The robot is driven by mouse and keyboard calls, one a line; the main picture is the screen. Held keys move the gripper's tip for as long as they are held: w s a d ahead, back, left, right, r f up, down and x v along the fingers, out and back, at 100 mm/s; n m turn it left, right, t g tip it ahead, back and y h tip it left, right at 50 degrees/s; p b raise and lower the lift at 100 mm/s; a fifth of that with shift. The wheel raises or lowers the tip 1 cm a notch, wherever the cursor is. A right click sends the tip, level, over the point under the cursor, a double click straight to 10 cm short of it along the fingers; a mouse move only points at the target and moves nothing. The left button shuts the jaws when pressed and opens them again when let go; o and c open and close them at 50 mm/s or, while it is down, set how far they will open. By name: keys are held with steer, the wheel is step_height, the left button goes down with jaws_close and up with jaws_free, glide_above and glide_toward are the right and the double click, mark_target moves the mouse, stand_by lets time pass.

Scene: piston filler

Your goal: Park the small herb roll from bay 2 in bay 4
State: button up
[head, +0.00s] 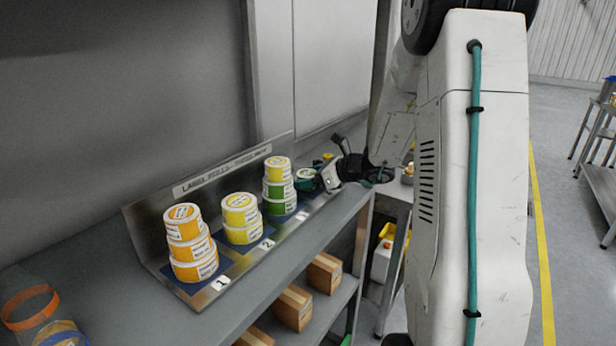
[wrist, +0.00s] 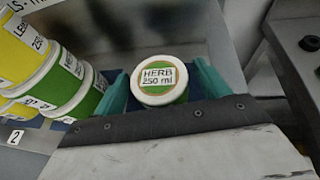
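The small herb roll (wrist: 160,82) has a white rim and a green-edged "HERB 250 ml" label. It sits between the two teal fingers of my gripper (wrist: 162,88), which look closed on its sides. In the head view my gripper (head: 310,178) is just right of the bay 3 stack, where bay 4 lies, and partly hides the roll (head: 305,172). I cannot tell whether the roll touches the bay floor. Bay 2 holds a stack of two yellow rolls (head: 241,217). The bay 4 mark is hidden.
Bay 3 holds a yellow roll (head: 277,164) on two green rolls (head: 279,198), close to my left finger. Bay 1 holds three orange rolls (head: 191,246). The metal rack (head: 150,235) has a raised back plate. Boxes (head: 293,306) lie on the lower shelf.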

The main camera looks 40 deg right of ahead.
steer(key=shift+r, duration=0.2)
steer(key=v, duration=1.1)
steer(key=shift+s+d, duration=0.15)
steer(key=shift+s+r, duration=0.2)
steer(key=s+a+r+n+g, duration=0.1)
steer(key=s+a+n+g, duration=0.2)
steer(key=a+n, duration=0.3)
steer(key=s+a+r+n+g+y, duration=0.1)
steer(key=s+a+n+g, duration=0.2)
steer(key=a, duration=0.5)
steer(key=s+a+r+n+g, duration=0.2)
steer(key=s+a+n, duration=0.1)
steer(key=a+n, duration=0.4)
steer(key=s+a+n+g+h, duration=0.2)
steer(key=s+n+h, duration=0.5)
steer(key=s+n, duration=0.7)
steer(key=shift+s+a, duration=0.6)
steer(key=shift+s, duration=0.6)
